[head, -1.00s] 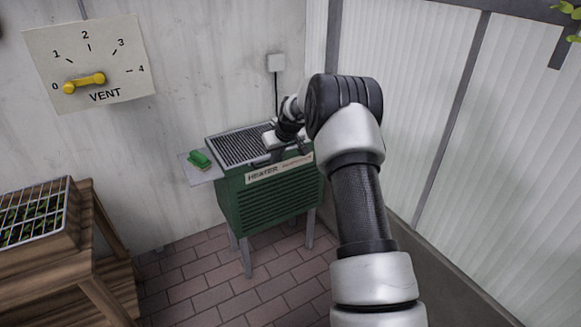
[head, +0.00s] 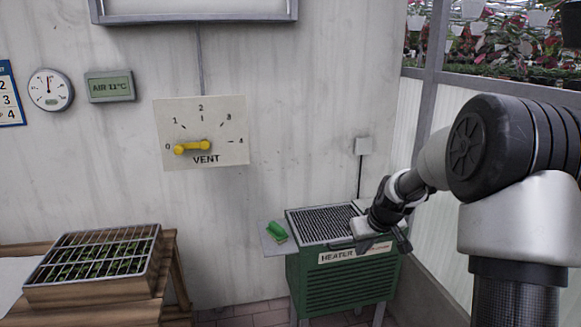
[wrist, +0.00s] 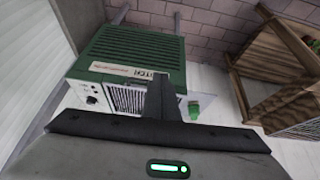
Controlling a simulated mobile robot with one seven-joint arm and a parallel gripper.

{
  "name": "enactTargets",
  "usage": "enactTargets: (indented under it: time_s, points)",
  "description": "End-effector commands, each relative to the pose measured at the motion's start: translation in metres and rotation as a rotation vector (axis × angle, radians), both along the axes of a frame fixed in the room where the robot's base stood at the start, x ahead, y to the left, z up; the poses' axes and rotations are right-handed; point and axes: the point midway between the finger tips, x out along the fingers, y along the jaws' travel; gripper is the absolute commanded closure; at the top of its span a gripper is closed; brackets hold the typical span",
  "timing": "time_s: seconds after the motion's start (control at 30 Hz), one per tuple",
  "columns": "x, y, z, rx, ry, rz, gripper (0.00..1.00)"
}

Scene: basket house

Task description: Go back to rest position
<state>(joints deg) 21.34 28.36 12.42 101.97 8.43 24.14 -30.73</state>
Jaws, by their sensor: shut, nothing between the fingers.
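My gripper (head: 384,240) is at the front right of the green heater (head: 345,285) in the head view, close to its top edge. Whether it touches the heater I cannot tell. My forearm fills the right side of the head view.
A green block-like object (head: 276,231) lies on a small shelf (head: 270,247) left of the heater. A yellow-levered vent panel (head: 230,120) hangs on the wall, its lever lying near 0. A seedling tray (head: 90,295) stands on a wooden bench at left. Glazed wall at right.

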Motion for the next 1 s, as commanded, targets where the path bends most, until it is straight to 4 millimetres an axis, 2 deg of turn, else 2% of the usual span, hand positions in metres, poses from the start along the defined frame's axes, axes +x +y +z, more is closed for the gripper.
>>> enactTargets:
  time_s: [0.03,0.2,0.3,0.4,0.5,0.7,0.97,1.0]
  points:
    - [-0.018,0.012,0.030,-0.016,-0.005,0.004,1.00]
    - [-0.091,0.042,0.098,-0.040,0.007,-0.026,1.00]
    - [-0.139,0.055,0.128,-0.045,0.008,-0.053,1.00]
    - [-0.188,0.065,0.149,-0.041,0.005,-0.087,1.00]
    - [-0.232,0.072,0.160,-0.031,0.004,-0.119,1.00]
    - [-0.294,0.078,0.164,-0.005,-0.001,-0.163,1.00]
    - [-0.352,0.082,0.156,0.033,-0.006,-0.204,1.00]
    - [-0.349,0.082,0.178,0.031,-0.004,-0.204,1.00]
